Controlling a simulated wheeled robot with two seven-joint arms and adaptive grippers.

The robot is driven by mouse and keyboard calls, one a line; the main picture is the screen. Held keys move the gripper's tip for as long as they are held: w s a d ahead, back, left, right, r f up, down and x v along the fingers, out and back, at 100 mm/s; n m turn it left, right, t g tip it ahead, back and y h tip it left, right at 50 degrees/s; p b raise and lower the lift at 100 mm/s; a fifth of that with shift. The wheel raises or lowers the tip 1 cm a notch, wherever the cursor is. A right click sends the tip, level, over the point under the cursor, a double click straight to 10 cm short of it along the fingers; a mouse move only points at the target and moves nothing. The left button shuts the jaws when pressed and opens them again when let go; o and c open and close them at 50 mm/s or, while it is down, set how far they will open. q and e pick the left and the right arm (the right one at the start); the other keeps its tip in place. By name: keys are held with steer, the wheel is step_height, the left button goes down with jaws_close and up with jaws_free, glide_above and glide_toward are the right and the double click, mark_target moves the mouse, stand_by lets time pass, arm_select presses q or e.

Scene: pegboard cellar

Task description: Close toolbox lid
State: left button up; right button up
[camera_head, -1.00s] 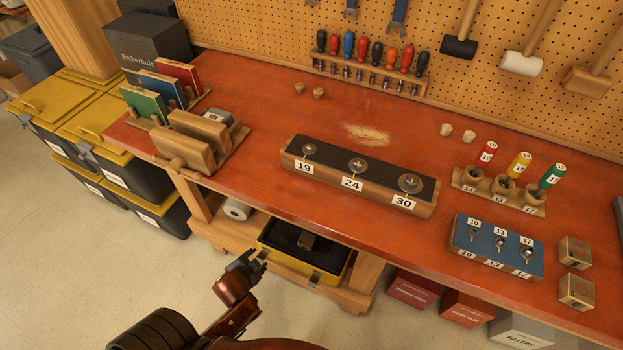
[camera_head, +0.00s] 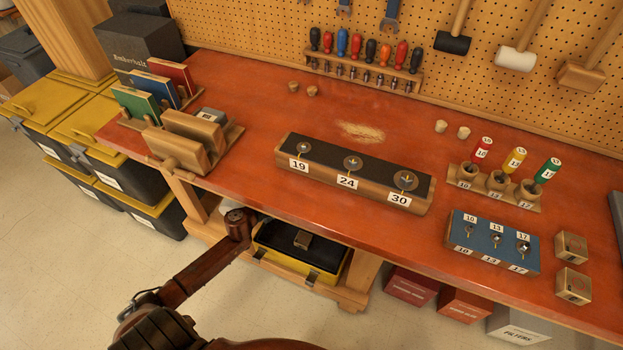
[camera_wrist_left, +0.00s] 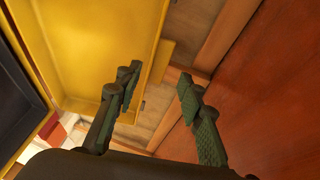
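The toolbox (camera_head: 347,268) is on the low shelf under the bench, left of centre in the head view. In the left wrist view, a large yellow panel (camera_wrist_left: 95,35) with a raised edge and a dark yellow-edged part fill the left side. My left gripper (camera_wrist_left: 158,84) is open and empty, its fingers apart near the yellow panel. My right gripper is out of view.
The red workbench (camera_head: 240,100) overhangs the toolbox, and its wooden edge is close on the right in the left wrist view. A wooden leg stands on each side of the toolbox. Yellow-lidded bins (camera_head: 100,135) stand at left, and red boxes (camera_head: 412,288) at right.

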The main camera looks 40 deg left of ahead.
arm_select(q)
steer(key=shift+b+x, duration=0.75)
steer(key=shift+x, duration=2.2)
steer(key=shift+s+f, duration=0.1)
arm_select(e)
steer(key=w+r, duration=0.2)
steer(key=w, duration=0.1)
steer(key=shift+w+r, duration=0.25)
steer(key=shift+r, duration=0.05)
arm_select(q)
steer(key=shift+c, duration=0.3)
jaws_close()
steer(key=shift+a, duration=0.1)
